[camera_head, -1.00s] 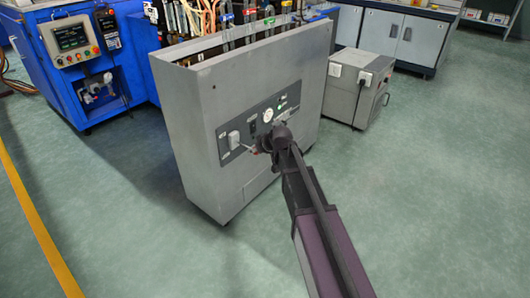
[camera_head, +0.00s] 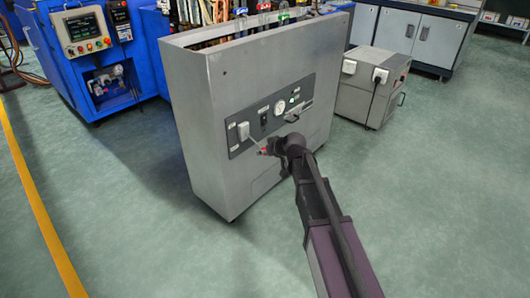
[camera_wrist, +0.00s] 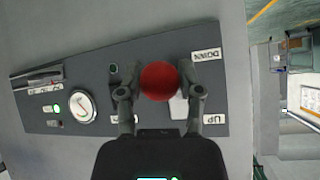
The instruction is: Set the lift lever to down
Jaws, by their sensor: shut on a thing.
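The lift lever is a thin rod with a red ball knob (camera_wrist: 160,82), coming out of a white plate (camera_head: 243,130) on the cabinet's front panel. My gripper (camera_wrist: 158,78) is shut on the red knob, one finger on each side. In the head view my gripper (camera_head: 270,150) is in front of the panel at the lever's end, and the rod slopes down and right from the plate. In the wrist view the DOWN label (camera_wrist: 206,55) is above the UP label (camera_wrist: 214,118), with the knob's height between them. The knob hides most of the rod there.
The grey cabinet (camera_head: 200,150) stands on a green floor. Its panel carries a round gauge (camera_head: 280,108) and a handle (camera_head: 294,116) close to my gripper. A smaller grey unit (camera_head: 358,100) stands behind right. Blue machinery (camera_head: 90,60) is at back left. The floor in front is clear.

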